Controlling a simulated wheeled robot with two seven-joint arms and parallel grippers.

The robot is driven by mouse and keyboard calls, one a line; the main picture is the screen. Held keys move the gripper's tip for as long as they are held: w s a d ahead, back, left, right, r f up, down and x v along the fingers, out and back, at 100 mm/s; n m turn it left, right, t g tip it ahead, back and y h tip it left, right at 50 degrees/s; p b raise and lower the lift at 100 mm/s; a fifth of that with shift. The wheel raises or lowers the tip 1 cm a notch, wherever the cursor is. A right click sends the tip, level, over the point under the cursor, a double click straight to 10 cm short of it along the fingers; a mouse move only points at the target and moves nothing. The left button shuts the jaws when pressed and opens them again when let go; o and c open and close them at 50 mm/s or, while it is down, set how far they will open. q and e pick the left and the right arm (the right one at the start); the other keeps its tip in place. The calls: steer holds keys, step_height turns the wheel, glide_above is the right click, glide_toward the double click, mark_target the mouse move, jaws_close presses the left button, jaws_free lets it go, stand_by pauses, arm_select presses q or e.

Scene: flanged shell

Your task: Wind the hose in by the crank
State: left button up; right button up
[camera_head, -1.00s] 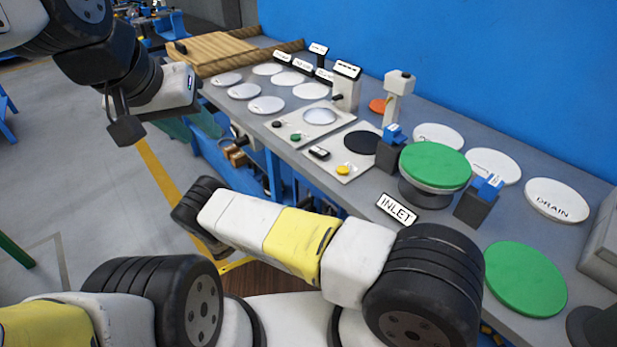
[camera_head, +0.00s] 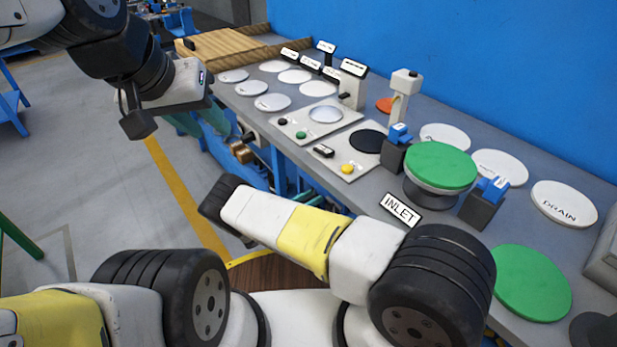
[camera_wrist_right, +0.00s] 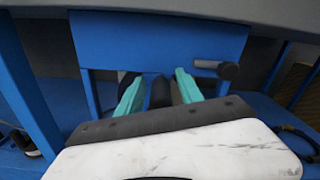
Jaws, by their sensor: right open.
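In the right wrist view a dark knob on a short grey bar (camera_wrist_right: 228,70), which looks like the crank handle, sticks out of a blue plate (camera_wrist_right: 150,42) under the bench. My right gripper (camera_wrist_right: 160,92) is open, its two teal fingers apart and left of that knob. A dark upright cylinder shows between the fingers; I cannot tell whether it touches them. No hose can be made out clearly. In the head view my left gripper (camera_head: 205,120) is at the upper left by the bench's front edge, its fingers partly hidden. A brass fitting (camera_head: 241,151) shows below the bench edge.
The grey bench top carries white discs (camera_head: 564,203), green discs (camera_head: 533,283), a button panel (camera_head: 345,160) and an INLET sign (camera_head: 401,209). A blue wall (camera_head: 470,60) stands behind. Open floor (camera_head: 110,190) lies at the left. My right forearm covers part of the bench front.

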jaws_close()
stand_by(1.4)
